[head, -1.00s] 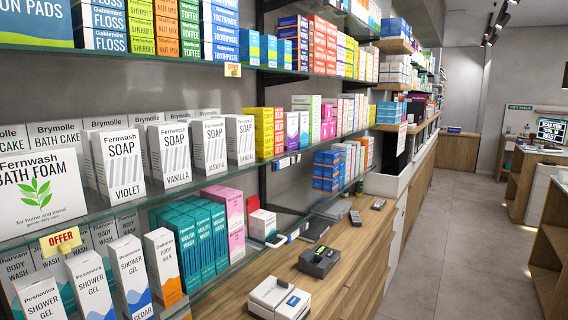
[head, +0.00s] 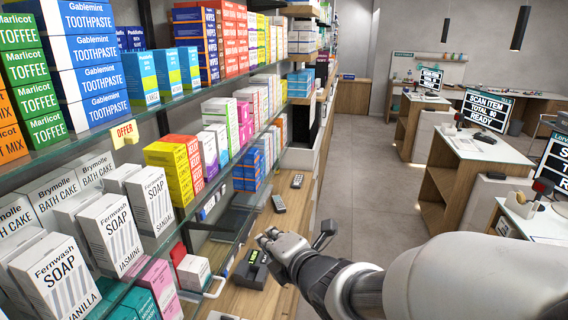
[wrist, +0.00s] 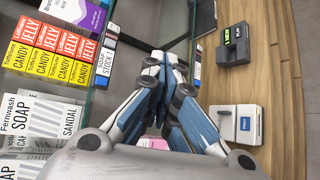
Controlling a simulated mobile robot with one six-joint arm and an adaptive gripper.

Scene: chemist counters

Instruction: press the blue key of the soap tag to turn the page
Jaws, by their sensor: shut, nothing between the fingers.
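My gripper (head: 268,240) is in front of the shelves in the head view, over the wooden counter. In the wrist view my gripper (wrist: 165,62) is shut and empty, its fingertips beside the glass shelf edge. A small white electronic tag (wrist: 107,60) reading "STOCK 7" is on that edge, left of the fingertips and apart from them. It has a blue part at its lower end. I cannot tell whether it is the soap tag. Fernwash soap boxes (head: 108,235) stand on the shelf; a Sandal soap box (wrist: 40,115) shows at left in the wrist view.
Jelly candy boxes (wrist: 55,45) stand near the tag. A dark device with a green display (wrist: 235,42) and a white device with a blue key (wrist: 238,124) lie on the counter (wrist: 285,90). The glass shelf above carries toothpaste (head: 90,50). The aisle floor (head: 365,170) is clear.

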